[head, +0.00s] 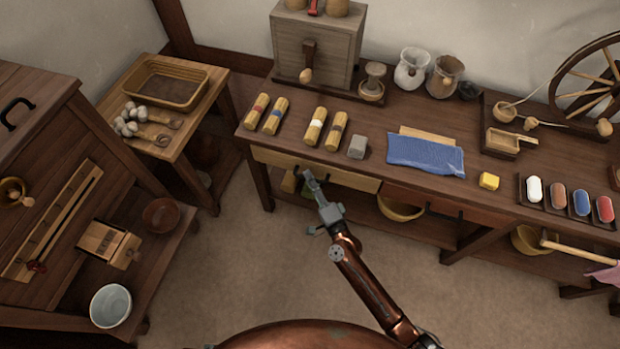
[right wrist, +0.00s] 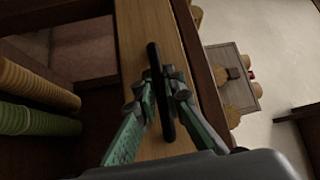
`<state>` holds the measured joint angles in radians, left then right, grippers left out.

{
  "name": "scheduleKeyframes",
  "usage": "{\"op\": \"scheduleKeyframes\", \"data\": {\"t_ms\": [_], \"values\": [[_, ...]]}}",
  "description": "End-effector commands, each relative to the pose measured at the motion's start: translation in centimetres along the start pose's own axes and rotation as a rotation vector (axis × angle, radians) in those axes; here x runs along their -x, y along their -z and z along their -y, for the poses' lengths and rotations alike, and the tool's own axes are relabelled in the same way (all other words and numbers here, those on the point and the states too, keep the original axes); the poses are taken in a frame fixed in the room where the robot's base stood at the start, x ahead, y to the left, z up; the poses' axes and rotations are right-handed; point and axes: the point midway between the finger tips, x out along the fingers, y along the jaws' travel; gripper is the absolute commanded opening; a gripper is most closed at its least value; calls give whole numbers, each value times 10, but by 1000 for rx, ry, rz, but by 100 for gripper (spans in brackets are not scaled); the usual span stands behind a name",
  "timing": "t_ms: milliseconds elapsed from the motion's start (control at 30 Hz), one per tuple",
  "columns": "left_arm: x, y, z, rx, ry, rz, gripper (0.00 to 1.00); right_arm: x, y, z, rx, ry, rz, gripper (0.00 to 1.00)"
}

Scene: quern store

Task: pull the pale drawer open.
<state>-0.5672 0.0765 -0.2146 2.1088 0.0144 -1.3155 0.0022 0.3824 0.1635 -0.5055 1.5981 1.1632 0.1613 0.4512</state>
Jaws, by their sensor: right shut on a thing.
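The pale drawer (head: 357,182) sits under the left part of the long dark workbench. Its front looks about level with the bench edge, with no open gap visible. In the right wrist view the pale drawer front (right wrist: 135,35) runs up the picture, with a black bar handle (right wrist: 153,55) on it. My right gripper (head: 310,178) reaches the drawer front in the head view. In the right wrist view its two fingers (right wrist: 163,88) are closed from both sides on the handle. In the head view the gripper hides most of the handle. My left gripper is not in view.
A reddish drawer (head: 455,207) is to the right of the pale one. The workbench top (head: 280,145) carries several rolls, a blue cloth (head: 425,155) and a grey block (head: 358,147). A side table (head: 190,125) stands left. Bare floor (head: 250,270) lies before the drawer.

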Motion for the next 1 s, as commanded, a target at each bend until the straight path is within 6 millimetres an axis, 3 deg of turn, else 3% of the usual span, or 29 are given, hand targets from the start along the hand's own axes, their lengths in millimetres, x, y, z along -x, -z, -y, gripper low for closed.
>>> {"op": "scheduleKeyframes", "data": {"t_ms": [167,367,700,1000], "values": [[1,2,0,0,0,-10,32,6,-4,1,-1,-2,-1,0],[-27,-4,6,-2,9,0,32,25,-25,8,-2,-2,0,0],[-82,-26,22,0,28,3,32,86,-85,24,-2,-3,0,0],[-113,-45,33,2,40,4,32,133,-132,35,-1,-3,0,0]]}}
